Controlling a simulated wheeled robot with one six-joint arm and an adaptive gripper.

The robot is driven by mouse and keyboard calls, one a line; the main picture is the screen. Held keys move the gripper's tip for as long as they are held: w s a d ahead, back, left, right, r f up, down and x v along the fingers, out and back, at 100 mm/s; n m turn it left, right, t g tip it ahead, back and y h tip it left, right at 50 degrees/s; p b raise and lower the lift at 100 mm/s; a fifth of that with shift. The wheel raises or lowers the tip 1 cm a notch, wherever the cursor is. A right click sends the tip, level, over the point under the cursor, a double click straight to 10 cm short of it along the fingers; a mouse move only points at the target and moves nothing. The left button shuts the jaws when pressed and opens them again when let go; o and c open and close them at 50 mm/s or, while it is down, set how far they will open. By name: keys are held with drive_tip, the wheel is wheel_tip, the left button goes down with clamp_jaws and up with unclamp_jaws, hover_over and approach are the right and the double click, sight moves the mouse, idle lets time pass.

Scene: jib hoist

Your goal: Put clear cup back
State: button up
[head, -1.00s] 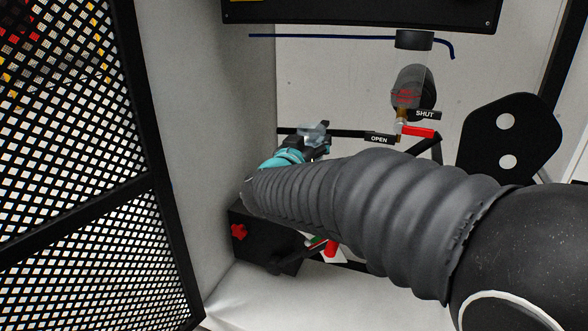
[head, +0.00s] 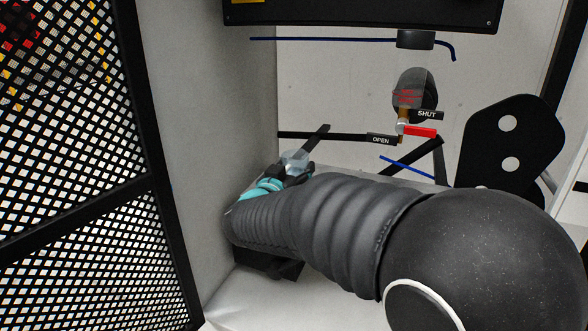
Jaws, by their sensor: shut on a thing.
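The clear cup (head: 294,159) is a small, pale bluish see-through piece in the head view, left of centre. My gripper (head: 300,170) is dark with a teal band at its wrist. It is shut on the cup and holds it above the black box, near the grey left wall. My thick arm hides part of the gripper and the cup's lower part, so the exact grip is hard to see.
A black cylinder (head: 414,39) hangs under the dark overhead housing (head: 360,12). A black plate (head: 512,140) stands right; black mesh (head: 75,150) stands left.

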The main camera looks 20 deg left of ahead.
drive_tip(key=shift+f, duration=0.15)
drive_tip(key=o, duration=1.3)
drive_tip(key=shift+r, duration=0.2)
drive_tip(key=s+a, duration=0.1)
drive_tip(key=s, duration=1.1)
drive_tip(key=shift+p, duration=0.4)
